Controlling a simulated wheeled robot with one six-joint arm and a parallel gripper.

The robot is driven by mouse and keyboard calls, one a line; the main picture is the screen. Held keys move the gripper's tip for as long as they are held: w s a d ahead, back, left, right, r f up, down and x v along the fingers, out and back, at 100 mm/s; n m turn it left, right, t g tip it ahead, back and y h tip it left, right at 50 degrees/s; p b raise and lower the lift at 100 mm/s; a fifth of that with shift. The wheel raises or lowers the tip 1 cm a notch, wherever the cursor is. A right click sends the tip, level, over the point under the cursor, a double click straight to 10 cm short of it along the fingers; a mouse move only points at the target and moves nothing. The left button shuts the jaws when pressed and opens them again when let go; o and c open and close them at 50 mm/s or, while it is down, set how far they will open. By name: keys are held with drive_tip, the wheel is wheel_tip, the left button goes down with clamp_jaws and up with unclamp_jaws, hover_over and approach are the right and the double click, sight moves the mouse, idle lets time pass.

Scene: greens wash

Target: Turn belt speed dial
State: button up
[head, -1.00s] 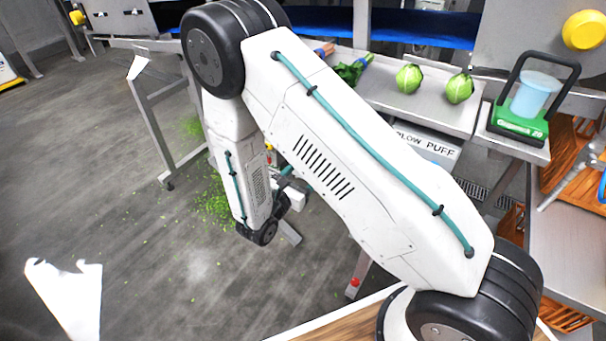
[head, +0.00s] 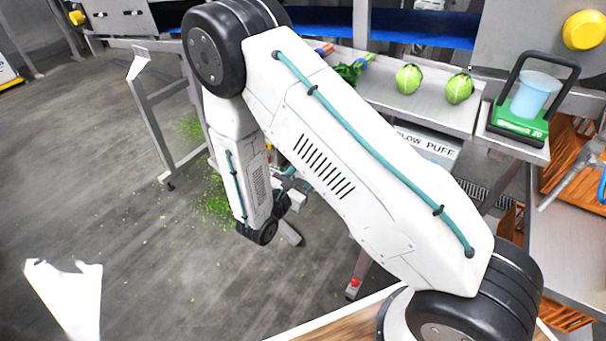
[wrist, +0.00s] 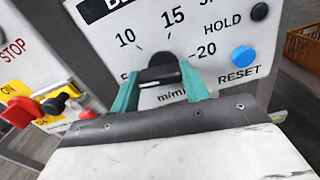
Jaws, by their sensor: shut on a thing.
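The belt speed dial is a black knob (wrist: 159,69) on a white panel (wrist: 225,33) with printed marks 10, 15 and 20 around it. My gripper (wrist: 162,78) has its two teal fingers on either side of the knob and is shut on it. The knob's pointer direction is hard to make out, and its lower part is hidden. In the head view my gripper (head: 287,181) is small and partly behind my forearm, and the dial is hidden there.
Right of the dial is a blue RESET button (wrist: 243,56), with a black HOLD button (wrist: 260,11) above it. A red switch handle (wrist: 20,111) and an ON/STOP panel are at left. In the head view, cabbages (head: 409,78) lie on a steel table (head: 437,112).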

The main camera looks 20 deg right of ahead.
drive_tip(key=m, duration=1)
drive_tip(key=shift+s+r, duration=0.1)
drive_tip(key=shift+r, duration=0.1)
idle(0.5)
drive_tip(key=o, duration=1)
drive_tip(key=v, duration=0.7)
drive_tip(key=shift+s+a, duration=0.25)
